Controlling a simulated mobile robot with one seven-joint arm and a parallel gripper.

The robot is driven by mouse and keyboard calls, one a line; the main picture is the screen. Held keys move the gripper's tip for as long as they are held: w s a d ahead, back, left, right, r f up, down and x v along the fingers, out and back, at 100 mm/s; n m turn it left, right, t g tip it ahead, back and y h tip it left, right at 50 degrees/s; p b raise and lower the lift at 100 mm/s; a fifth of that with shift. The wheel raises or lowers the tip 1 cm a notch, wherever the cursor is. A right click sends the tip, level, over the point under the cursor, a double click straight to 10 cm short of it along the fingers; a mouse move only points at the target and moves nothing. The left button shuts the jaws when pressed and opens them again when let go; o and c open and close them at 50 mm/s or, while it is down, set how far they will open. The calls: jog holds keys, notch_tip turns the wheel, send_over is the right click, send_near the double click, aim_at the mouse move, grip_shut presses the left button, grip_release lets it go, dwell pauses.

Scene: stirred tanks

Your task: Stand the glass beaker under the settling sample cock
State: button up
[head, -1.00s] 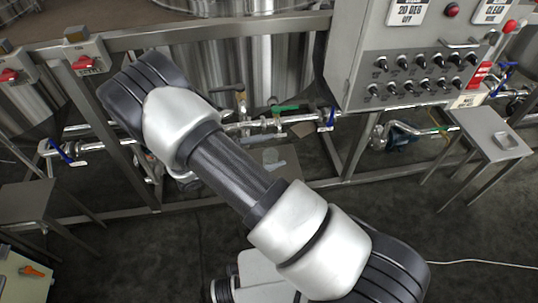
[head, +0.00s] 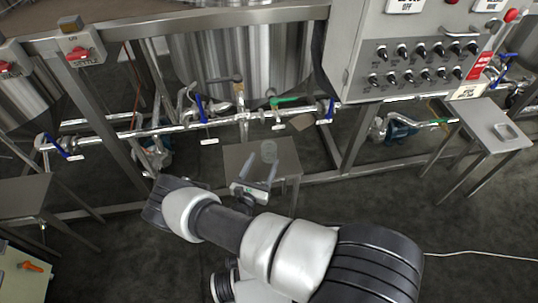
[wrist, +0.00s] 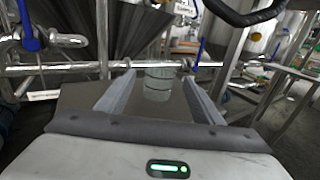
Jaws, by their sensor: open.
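A clear glass beaker (head: 268,150) stands upright on a small grey metal table (head: 287,160) below the pipe run. The wrist view shows the beaker (wrist: 159,83) between and around the tips of my two fingers, with a gap on each side. My gripper (head: 261,168) is open and reaches over the table from the front. I cannot tell which one is the settling sample cock.
Blue-handled valves (head: 201,108) sit along the pipe. A grey control box (head: 400,75) hangs at upper right. Another metal table (head: 495,125) stands at right and one at left (head: 22,195). A white cable crosses the floor at right, which is otherwise mostly clear.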

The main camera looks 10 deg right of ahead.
aim_at(271, 144)
jog(key=x, duration=0.4)
jog(key=shift+w+d+b, duration=0.15)
jog(key=shift+w+b, duration=0.1)
jog(key=shift+b, duration=0.05)
jog(key=x, duration=0.1)
jog(key=b+x, duration=0.1)
jog(key=x, duration=0.2)
jog(key=shift+w+d+f+b, duration=0.25)
jog(key=shift+w+b, duration=0.05)
jog(key=shift+b, duration=0.05)
jog(key=shift+w+d+r, duration=0.1)
jog(key=shift+w, duration=0.2)
jog(key=c, duration=1.2)
jog(key=shift+r, duration=0.1)
